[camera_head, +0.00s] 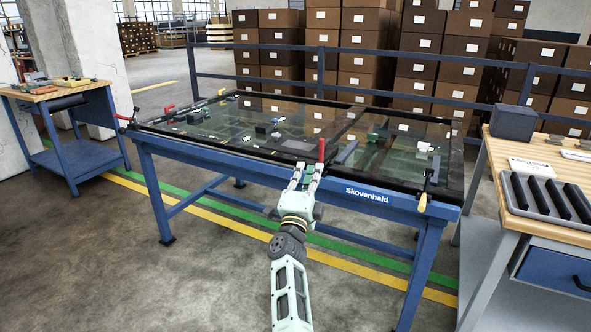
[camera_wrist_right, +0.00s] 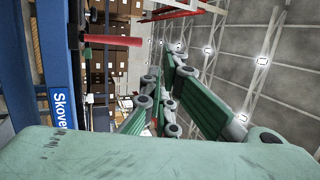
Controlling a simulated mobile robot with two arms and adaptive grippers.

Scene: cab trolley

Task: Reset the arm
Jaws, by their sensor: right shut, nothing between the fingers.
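My right gripper (camera_head: 307,172) is at the front edge of the blue table (camera_head: 270,171), its fingers pointing away from me toward the table. It is shut and holds nothing. A red handle (camera_head: 322,149) stands upright on the table's front edge, just beyond the right fingertip. Whether they touch cannot be told from the head view. In the right wrist view the green fingers (camera_wrist_right: 165,100) fill the middle, and the red handle (camera_wrist_right: 110,40) is at the upper left, apart from them. My left gripper is not in view.
A glass panel in a black frame (camera_head: 352,98) lies on the table, with small parts on it. More red and yellow handles line its edges. A wooden bench with a black-slotted tray (camera_head: 512,205) is at right, a small trolley (camera_head: 60,91) at left. Floor in front is clear.

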